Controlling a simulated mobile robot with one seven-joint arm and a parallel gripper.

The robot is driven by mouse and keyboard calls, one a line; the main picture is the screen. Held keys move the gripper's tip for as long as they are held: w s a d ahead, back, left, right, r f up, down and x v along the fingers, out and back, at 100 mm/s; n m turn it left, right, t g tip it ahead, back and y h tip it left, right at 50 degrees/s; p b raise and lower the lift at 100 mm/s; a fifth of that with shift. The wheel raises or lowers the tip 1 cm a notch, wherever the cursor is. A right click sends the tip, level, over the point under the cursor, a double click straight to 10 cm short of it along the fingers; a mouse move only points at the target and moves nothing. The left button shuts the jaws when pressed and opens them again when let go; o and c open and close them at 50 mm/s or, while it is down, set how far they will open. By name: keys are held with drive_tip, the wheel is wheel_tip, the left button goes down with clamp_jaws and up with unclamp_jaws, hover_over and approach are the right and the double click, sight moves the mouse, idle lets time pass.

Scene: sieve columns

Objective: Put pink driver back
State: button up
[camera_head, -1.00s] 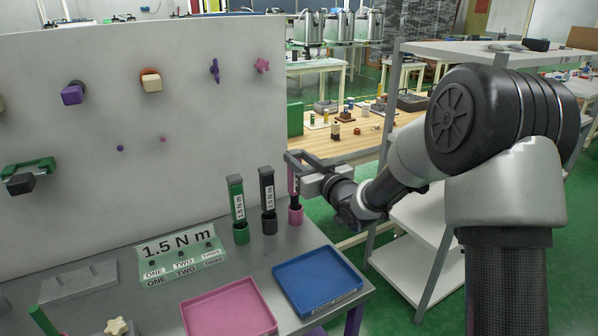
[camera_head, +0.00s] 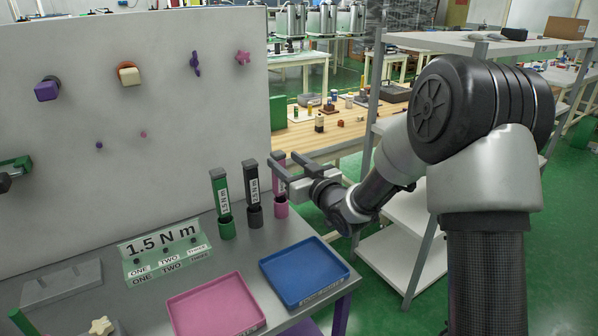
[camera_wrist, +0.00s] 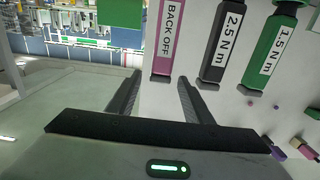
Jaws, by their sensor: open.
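The pink driver (camera_head: 281,185) stands upright in a pink holder (camera_head: 281,208) at the right end of a row of drivers on the grey bench. In the wrist view the pink driver (camera_wrist: 165,45) carries a "BACK OFF" label. My gripper (camera_head: 279,176) is at the height of its upper body and partly hides it. In the wrist view my gripper (camera_wrist: 160,85) is open. The pink driver appears in line with the gap between the fingers, which hold nothing. I cannot tell how far it is from the fingertips.
A black 2.5 N m driver (camera_head: 251,185) and a green 1.5 N m driver (camera_head: 221,195) stand to its left. A blue tray (camera_head: 304,272) and a pink tray (camera_head: 215,305) lie in front. A white pegboard wall (camera_head: 130,130) rises behind. A metal shelf (camera_head: 395,245) stands to the right.

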drive_tip(key=s+d+r+m+g+h, duration=0.25)
drive_tip(key=s+d+h, duration=0.25)
drive_tip(key=s+d, duration=0.45)
drive_tip(key=s+d+r+m+g+h, duration=0.25)
drive_tip(key=s+d+h, duration=0.25)
drive_tip(key=s+d, duration=0.45)
drive_tip(key=s+m+g, duration=0.2)
drive_tip(key=s+g, duration=0.2)
drive_tip(key=s, duration=1.7)
wheel_tip(320, 180, up, 21)
drive_tip(key=p, duration=2.1)
drive_tip(key=shift+w+f, duration=0.15)
drive_tip(key=shift+w, duration=0.3)
